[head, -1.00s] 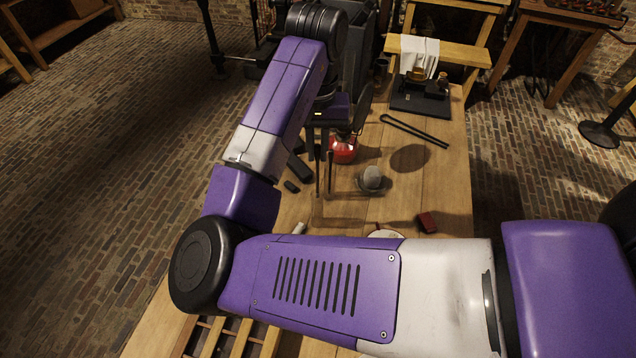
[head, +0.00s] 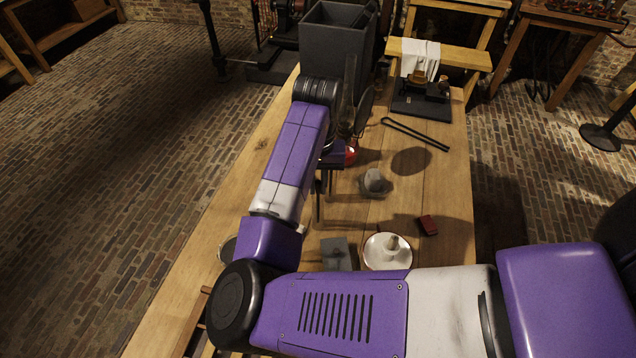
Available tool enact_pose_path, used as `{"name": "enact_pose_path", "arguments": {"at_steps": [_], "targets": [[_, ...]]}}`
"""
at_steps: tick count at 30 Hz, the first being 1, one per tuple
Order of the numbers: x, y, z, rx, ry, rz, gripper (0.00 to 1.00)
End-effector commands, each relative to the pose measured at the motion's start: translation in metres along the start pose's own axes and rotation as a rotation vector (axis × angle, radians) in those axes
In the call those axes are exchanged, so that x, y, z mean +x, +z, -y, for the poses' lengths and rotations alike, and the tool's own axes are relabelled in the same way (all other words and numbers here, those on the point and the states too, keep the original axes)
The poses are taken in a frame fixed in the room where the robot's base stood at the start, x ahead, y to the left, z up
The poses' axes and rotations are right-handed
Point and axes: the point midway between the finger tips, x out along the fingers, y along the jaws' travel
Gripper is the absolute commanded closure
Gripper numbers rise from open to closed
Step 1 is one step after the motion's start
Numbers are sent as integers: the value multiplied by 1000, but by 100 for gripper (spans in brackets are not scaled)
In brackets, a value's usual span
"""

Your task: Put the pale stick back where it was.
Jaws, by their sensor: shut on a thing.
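My gripper (head: 324,200) points down over the middle of the wooden table, left of the small grey lump. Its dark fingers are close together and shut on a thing. I take this to be the pale stick, but it is too hidden by the fingers and arm to make out. A small pale end (head: 302,228) shows beside my wrist; I cannot tell what it belongs to. A red-bottomed vessel (head: 351,156) is partly hidden behind my gripper. A grey block (head: 335,252) lies nearer, below the gripper in the picture.
A white dish (head: 386,262) with a pale upright piece, a red block (head: 428,225) and a grey lump (head: 376,183) stand on the wooden table (head: 450,190). Black tongs (head: 415,135) lie farther back. A tall grey bin (head: 335,45) stands at the far end. My arm covers the near table.

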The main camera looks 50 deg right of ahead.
Motion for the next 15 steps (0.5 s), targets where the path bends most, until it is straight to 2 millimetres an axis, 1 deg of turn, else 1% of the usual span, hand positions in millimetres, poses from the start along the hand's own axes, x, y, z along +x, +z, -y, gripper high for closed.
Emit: {"name": "enact_pose_path", "arguments": {"at_steps": [5, 6, 9, 15], "targets": [[4, 0, 0, 0, 1, 0, 100], [3, 0, 0, 0, 1, 0, 84], [3, 0, 0, 0, 1, 0, 66], [3, 0, 0, 0, 0, 0, 66]]}}
